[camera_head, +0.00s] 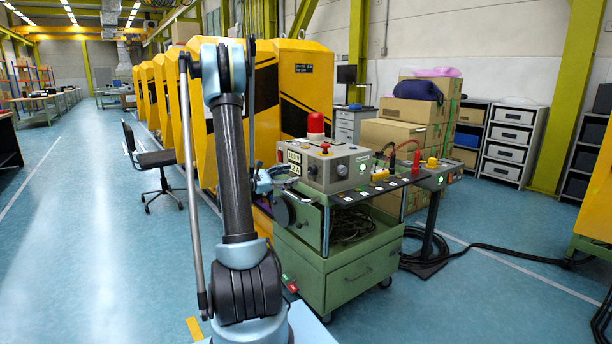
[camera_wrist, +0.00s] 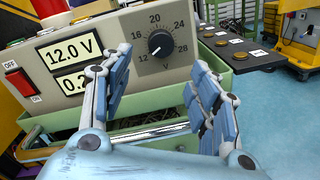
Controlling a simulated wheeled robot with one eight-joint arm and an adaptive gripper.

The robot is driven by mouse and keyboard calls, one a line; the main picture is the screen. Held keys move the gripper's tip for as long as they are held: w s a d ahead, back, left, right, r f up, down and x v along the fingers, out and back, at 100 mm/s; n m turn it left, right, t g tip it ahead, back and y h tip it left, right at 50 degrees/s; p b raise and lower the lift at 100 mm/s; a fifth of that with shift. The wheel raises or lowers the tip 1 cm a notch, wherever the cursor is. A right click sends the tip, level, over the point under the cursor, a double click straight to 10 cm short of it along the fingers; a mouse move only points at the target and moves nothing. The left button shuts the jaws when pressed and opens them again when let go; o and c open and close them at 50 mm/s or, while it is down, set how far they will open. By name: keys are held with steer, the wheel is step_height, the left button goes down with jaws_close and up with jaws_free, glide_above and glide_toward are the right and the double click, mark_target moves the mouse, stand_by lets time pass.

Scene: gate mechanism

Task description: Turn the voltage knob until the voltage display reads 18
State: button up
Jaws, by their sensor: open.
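The voltage knob (camera_wrist: 160,43) is a black dial with a white pointer line on the grey control box (camera_head: 345,166). In the wrist view its scale runs from 12 to 28, and the pointer is toward the lower left, by the 12. The voltage display (camera_wrist: 70,53) reads 12.0 V. A second display (camera_wrist: 72,83) below it is partly hidden by a finger. My gripper (camera_wrist: 163,88) is open, its blue fingers spread below and on both sides of the knob, apart from it. In the head view my gripper (camera_head: 268,178) is beside the box's left face.
A red on/off switch (camera_wrist: 20,82) is left of the displays. The box stands on a green cart (camera_head: 335,275) with a raised rim. A red beacon (camera_head: 315,124) tops the box. A side table (camera_head: 385,185) with round buttons and cables extends to the right. Open floor lies left.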

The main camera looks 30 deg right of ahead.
mark_target(310, 172)
steer(key=d, duration=0.9)
steer(key=shift+d, duration=0.25)
steer(key=c, duration=1.1)
